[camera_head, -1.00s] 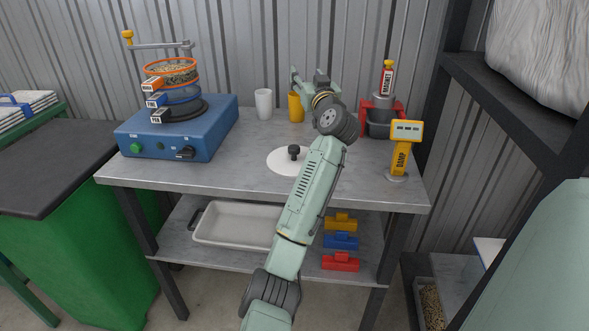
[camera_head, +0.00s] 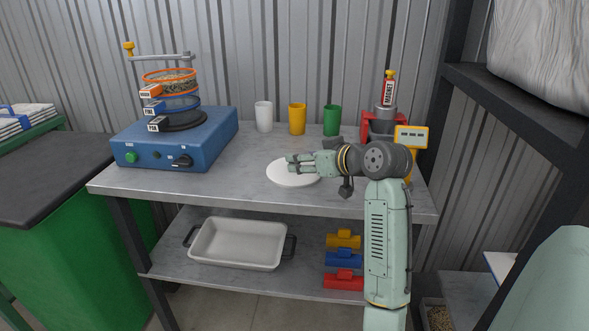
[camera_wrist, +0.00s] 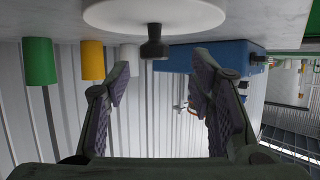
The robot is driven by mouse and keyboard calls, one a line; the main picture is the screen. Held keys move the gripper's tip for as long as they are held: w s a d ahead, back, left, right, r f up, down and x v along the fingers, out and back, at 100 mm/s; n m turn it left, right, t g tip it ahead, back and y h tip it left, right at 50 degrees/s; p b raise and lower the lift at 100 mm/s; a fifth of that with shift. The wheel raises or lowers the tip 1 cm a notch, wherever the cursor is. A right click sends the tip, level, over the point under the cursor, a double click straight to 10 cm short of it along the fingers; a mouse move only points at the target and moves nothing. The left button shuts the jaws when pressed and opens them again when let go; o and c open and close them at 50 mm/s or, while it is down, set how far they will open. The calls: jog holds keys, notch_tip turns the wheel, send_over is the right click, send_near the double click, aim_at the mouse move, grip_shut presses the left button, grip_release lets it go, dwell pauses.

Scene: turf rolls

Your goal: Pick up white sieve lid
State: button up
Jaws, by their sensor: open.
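The white sieve lid (camera_head: 292,178) is a flat round disc lying on the grey bench top, near its front middle. Its dark knob (camera_wrist: 154,42) shows in the wrist view, where the picture is upside down; in the head view my gripper largely hides it. My gripper (camera_head: 290,163) reaches in level from the right, low over the lid. In the wrist view its open, empty fingers (camera_wrist: 160,66) spread to either side of the knob's line, and the knob appears just beyond the fingertips. I see no contact with it.
A blue shaker (camera_head: 178,138) with stacked sieves stands left. White (camera_head: 263,116), yellow (camera_head: 297,119) and green (camera_head: 331,120) cups stand behind the lid. A yellow meter (camera_head: 411,137) and a red magnet stand are at right, partly behind my arm. A tray (camera_head: 240,262) sits below.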

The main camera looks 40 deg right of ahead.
aim_at(277, 172)
jog(key=shift+d+p+x, duration=0.15)
jog(key=shift+p+x, duration=0.35)
jog(key=shift+x, duration=1)
jog(key=shift+d+p+x, duration=0.2)
jog(key=shift+p+x, duration=0.25)
jog(key=shift+x, duration=1)
jog(key=shift+f, duration=0.1)
jog(key=shift+c, duration=0.5)
jog(key=shift+s, duration=0.1)
grip_shut()
